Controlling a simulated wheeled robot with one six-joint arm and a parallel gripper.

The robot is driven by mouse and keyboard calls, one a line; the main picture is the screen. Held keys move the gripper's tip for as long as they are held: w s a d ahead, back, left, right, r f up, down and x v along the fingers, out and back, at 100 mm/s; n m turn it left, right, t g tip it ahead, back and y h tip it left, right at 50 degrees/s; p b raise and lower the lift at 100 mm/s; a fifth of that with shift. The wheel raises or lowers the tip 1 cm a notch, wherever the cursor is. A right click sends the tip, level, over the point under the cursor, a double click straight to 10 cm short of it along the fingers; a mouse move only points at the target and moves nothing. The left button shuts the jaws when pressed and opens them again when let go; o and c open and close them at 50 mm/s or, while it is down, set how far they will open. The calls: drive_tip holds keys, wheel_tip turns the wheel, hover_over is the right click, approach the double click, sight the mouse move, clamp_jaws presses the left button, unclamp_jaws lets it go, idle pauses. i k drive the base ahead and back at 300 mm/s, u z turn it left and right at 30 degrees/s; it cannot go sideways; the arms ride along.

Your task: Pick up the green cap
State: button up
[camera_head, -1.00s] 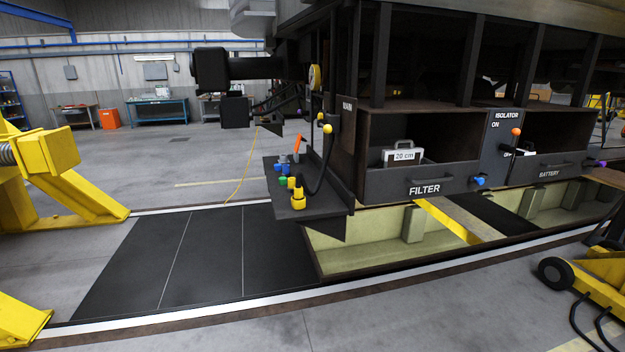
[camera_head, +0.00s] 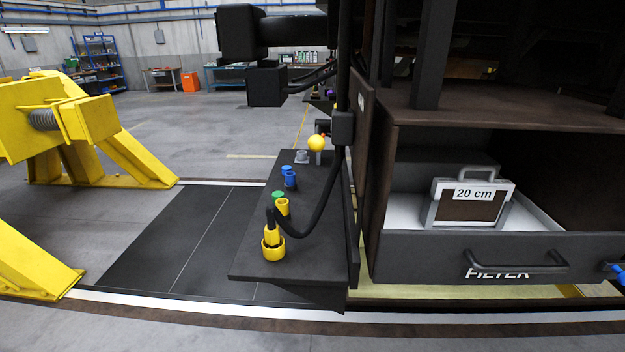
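The green cap (camera_head: 278,196) is a small round piece on the dark shelf (camera_head: 310,215) at the railcar's end. It sits close to a yellow fitting (camera_head: 283,207), which partly overlaps it; I cannot tell whether they touch. Blue fittings (camera_head: 289,178) and a grey piece (camera_head: 301,157) stand farther back on the shelf. A larger yellow connector (camera_head: 273,243) with a black hose stands in front of the cap. My gripper is not in view.
A black hose (camera_head: 325,200) hangs over the shelf's right side, near a yellow ball knob (camera_head: 316,144). The filter drawer (camera_head: 450,257) is open at right, holding a "20 cm" case (camera_head: 468,202). Yellow stands (camera_head: 90,130) are at left. The floor between is clear.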

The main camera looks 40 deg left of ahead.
sight(276, 194)
drive_tip(key=u, duration=0.1)
drive_tip(key=i, duration=0.45)
drive_tip(key=u, duration=3)
drive_tip(key=i, duration=1.65)
drive_tip(key=z, duration=0.05)
